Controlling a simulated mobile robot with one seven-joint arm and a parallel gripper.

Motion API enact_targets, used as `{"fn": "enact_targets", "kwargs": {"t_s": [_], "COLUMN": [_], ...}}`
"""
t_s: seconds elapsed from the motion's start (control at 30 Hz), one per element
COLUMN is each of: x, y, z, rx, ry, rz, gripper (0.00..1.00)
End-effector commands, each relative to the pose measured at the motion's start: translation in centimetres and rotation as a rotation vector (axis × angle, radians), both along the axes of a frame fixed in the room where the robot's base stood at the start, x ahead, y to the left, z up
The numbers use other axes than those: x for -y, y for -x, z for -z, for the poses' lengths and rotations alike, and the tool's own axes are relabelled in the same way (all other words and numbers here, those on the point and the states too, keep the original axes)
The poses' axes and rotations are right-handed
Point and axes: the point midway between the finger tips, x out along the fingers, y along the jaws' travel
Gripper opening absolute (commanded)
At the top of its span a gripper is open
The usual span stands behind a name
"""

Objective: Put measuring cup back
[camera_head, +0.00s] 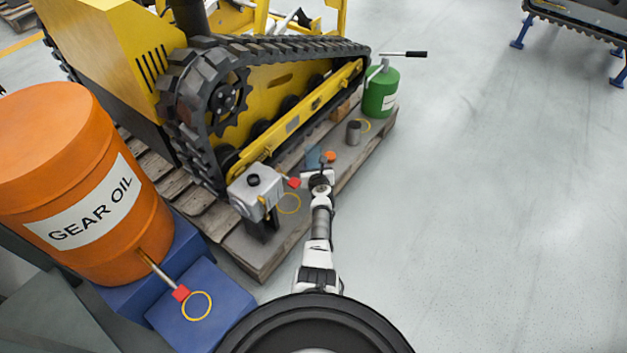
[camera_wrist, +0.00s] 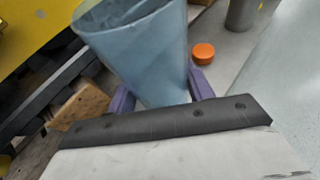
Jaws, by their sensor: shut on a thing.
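The measuring cup is a translucent blue-grey tapered cup (camera_wrist: 140,45), wide open mouth up and slightly tilted, filling the upper middle of the wrist view. My gripper (camera_wrist: 162,92) is shut on its lower part, with a purple finger on each side. In the head view the cup shows as a small blue shape (camera_head: 313,157) just beyond my gripper (camera_head: 319,174), over the pallet beside the yellow tracked machine. The cup's base is hidden by my gripper housing, so I cannot tell whether it touches anything.
An orange cap (camera_wrist: 203,53) and a grey cylinder (camera_head: 354,133) stand nearby on the pallet (camera_head: 262,252). A grey tank (camera_head: 256,190) with a red-handled tap is left of my arm. A green can (camera_head: 380,90) stands behind. An orange drum (camera_head: 85,180) is far left.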

Motion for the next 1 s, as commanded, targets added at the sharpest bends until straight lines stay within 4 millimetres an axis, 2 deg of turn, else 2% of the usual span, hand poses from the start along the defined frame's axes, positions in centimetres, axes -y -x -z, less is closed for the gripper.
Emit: {"fn": "enact_targets", "kwargs": {"t_s": [0.17, 0.43, 0.83, 0.87, 1.0], "x": [0.0, 0.1, 0.0, 0.0, 0.0], "y": [0.0, 0.0, 0.0, 0.0, 0.0], "z": [0.9, 4.4, 4.7, 4.5, 4.5], "rx": [0.000, 0.000, 0.000, -0.001, -0.001], "ry": [-0.001, -0.001, -0.001, 0.000, 0.000], "rz": [0.001, 0.001, 0.001, 0.001, 0.001], "gripper": [0.22, 0.22, 0.22, 0.56, 0.73]}}
